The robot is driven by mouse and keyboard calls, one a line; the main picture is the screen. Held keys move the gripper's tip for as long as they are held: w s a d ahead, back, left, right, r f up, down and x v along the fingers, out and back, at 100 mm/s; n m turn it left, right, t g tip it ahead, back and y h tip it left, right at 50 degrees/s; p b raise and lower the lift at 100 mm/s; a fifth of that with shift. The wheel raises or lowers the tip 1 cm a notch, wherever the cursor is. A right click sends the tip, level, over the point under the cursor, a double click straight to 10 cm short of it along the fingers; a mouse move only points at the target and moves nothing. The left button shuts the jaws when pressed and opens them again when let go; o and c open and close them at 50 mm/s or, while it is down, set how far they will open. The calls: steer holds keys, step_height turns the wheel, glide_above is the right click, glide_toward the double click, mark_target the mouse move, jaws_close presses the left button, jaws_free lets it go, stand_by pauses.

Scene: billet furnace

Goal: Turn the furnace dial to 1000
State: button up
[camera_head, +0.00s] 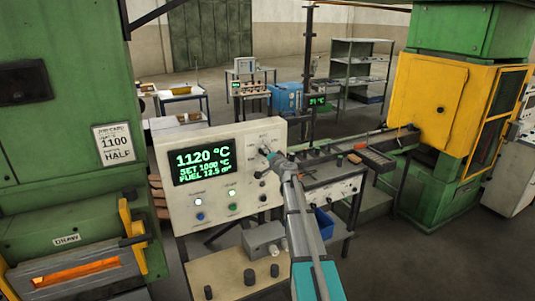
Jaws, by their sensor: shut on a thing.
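The furnace control panel (225,140) is a pale upright board in the middle of the view. Its dark display (203,163) shows 1120 °C, SET 1000 °C and a fuel line in green. My gripper (268,154) is at the panel's upper right, just right of the display, at the end of my grey arm. It is shut on the furnace dial, which it mostly hides. The dial's pointer and scale are too small and covered to read.
The green furnace (65,110) stands at left, with a placard (115,144) reading 1100 and HALF and a glowing opening (75,272) below. Small knobs and lamps sit lower on the panel. A bench (235,275) is in front; a green and yellow machine (428,95) stands at right.

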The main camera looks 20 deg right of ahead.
stand_by(0.3)
steer(key=o, duration=1.2)
steer(key=shift+w, duration=0.1)
steer(key=shift+s, duration=0.2)
steer(key=s, duration=1.1)
steer(key=shift+s+d, duration=0.2)
steer(key=shift+s, duration=0.15)
